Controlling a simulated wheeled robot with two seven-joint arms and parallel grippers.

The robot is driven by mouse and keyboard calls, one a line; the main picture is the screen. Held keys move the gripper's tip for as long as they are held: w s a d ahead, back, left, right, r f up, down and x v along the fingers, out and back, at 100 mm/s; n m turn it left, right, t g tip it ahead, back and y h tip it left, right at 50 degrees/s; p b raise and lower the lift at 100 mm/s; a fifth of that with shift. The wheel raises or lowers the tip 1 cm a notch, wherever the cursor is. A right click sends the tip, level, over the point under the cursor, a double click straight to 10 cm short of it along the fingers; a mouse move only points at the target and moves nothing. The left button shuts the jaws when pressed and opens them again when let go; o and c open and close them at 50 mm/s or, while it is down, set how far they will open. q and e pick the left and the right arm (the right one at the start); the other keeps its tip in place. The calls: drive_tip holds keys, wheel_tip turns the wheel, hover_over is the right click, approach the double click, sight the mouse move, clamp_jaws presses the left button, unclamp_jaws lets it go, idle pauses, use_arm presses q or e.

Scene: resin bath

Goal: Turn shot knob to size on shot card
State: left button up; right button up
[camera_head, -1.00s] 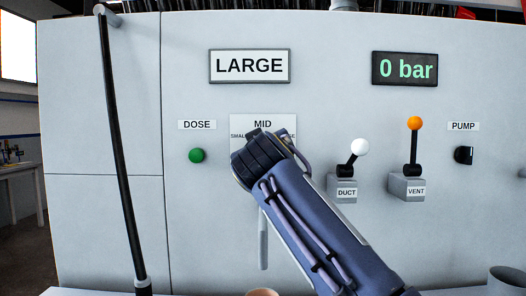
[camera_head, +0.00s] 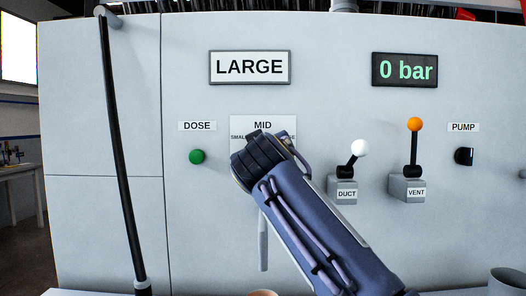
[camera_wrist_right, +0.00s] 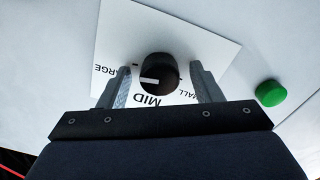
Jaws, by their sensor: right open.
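The shot card (camera_head: 249,67) on the panel reads LARGE. Below it the knob plate (camera_head: 263,124) shows MID at the top and SMALL at its left; my right arm hides the knob in the head view. In the right wrist view the dark round shot knob (camera_wrist_right: 160,68) stands on its plate (camera_wrist_right: 205,48), with LARGE at left, MID below and SMALL at right. Its white mark points left, to the LARGE side. My right gripper (camera_wrist_right: 157,78) is open, one finger either side of the knob, with visible gaps. My left gripper is not in view.
A green DOSE button (camera_head: 197,156) is left of the plate and shows right of the fingers in the wrist view (camera_wrist_right: 271,93). The white-knobbed DUCT lever (camera_head: 359,148), orange-knobbed VENT lever (camera_head: 414,125) and PUMP switch (camera_head: 464,156) are to the right. The display (camera_head: 405,69) reads 0 bar.

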drive_tip(key=s+b, duration=0.2)
drive_tip(key=s, duration=0.5)
drive_tip(key=shift+s+b, duration=0.35)
